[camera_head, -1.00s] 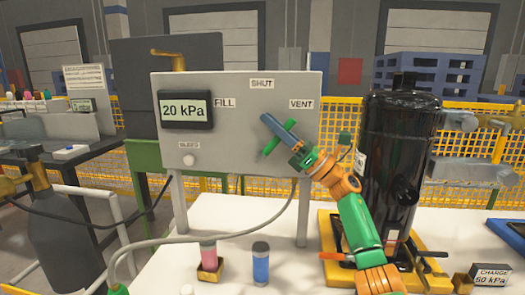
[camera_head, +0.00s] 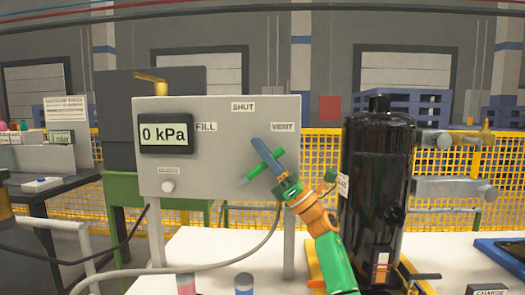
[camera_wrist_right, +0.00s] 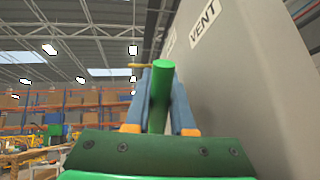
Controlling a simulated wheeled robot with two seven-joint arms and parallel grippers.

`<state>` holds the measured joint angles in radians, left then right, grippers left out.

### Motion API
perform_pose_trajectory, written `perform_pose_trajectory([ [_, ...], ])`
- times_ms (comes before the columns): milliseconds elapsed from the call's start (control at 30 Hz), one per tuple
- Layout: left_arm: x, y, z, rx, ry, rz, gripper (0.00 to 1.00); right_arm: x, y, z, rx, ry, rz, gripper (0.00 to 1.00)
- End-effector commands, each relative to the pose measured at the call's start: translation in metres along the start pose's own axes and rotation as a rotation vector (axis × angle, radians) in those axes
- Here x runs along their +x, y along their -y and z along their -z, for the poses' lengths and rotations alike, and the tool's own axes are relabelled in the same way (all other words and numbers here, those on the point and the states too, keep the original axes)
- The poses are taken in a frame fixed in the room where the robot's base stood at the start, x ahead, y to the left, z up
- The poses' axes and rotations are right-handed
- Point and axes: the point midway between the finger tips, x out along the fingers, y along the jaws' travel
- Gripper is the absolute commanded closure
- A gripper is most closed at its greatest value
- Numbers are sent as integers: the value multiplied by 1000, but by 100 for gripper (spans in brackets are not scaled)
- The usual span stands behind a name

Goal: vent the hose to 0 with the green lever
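The green lever (camera_head: 249,176) is on the front of the grey panel (camera_head: 215,170). It slants from lower left to upper right, towards the VENT label (camera_head: 283,127). The display (camera_head: 166,133) on the panel reads 0 kPa. My right gripper (camera_head: 262,147) is at the lever, its blue fingers crossing in front of it. In the right wrist view the green lever (camera_wrist_right: 160,100) stands between the two fingers, which appear closed against it. The VENT label also shows there (camera_wrist_right: 204,22). The lever's pivot is hidden. My left gripper is not in view.
A black compressor (camera_head: 378,185) stands just right of my right arm. A grey hose (camera_head: 215,265) curves below the panel over the white table (camera_head: 205,245). FILL (camera_head: 205,126) and SHUT (camera_head: 243,106) labels are on the panel. A yellow mesh fence (camera_head: 310,170) is behind.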

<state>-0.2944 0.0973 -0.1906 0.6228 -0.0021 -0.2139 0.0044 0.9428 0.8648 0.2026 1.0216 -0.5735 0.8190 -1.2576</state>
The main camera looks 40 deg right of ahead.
Motion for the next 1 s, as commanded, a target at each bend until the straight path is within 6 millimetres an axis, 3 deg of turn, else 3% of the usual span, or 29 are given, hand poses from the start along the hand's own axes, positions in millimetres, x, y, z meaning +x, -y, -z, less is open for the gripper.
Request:
perform_pose_trajectory([
  [367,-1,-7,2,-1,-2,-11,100,2,0,-2,0,0,0,65],
  [567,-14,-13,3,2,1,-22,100,28,-6,-25,-3,2,-2,65],
  [667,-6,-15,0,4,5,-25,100,32,-23,-33,-6,-2,-5,65],
  [900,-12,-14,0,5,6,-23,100,57,-67,-67,-7,0,-8,65],
  [1000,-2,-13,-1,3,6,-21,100,54,-94,-73,-11,-5,-5,65],
])
